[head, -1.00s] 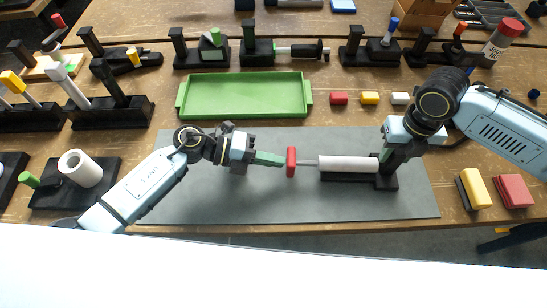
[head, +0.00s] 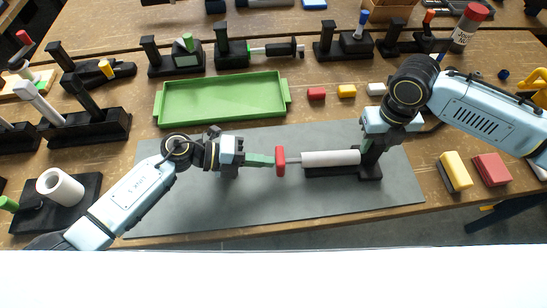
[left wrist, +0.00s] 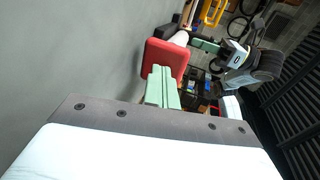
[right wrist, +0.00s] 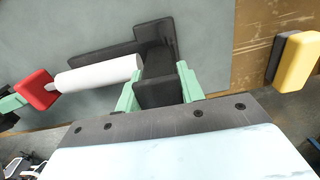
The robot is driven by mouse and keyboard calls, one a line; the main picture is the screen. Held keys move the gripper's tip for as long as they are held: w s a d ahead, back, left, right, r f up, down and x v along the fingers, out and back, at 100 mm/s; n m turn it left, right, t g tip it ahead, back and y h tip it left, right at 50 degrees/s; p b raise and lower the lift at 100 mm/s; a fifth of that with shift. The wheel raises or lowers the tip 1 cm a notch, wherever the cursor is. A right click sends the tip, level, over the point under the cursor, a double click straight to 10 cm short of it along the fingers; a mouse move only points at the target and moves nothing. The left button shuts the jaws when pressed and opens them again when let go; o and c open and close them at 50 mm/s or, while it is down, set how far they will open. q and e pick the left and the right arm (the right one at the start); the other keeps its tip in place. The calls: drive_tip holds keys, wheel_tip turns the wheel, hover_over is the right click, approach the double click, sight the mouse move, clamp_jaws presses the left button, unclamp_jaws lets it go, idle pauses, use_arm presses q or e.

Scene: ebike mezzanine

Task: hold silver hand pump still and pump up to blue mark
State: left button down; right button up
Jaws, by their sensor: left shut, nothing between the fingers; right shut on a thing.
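The hand pump lies on its side on the grey mat (head: 240,210). It has a pale silver-white barrel (head: 332,158), a short thin rod, a red handle (head: 280,160) at the left and a black base (head: 345,173). No blue mark shows. My left gripper (head: 270,160) is shut and empty, its fingertips at the handle's left face, seemingly touching; the left wrist view shows the red handle (left wrist: 165,58) just beyond the fingers. My right gripper (head: 372,150) is shut on the base's black upright block (right wrist: 158,92), also in the right wrist view.
A green tray (head: 160,108) lies behind the mat. Small red (head: 316,93), yellow (head: 346,91) and white blocks lie right of it. Yellow (head: 456,171) and red (head: 492,168) blocks sit at the right. A white roll (head: 60,187) on a black stand is at the left.

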use_arm(q)
drive_tip(key=v, duration=1.1)
drive_tip(key=shift+f, duration=0.1)
drive_tip(key=shift+w, duration=0.1)
idle(0.9)
use_arm(e)
drive_tip(key=o, duration=1)
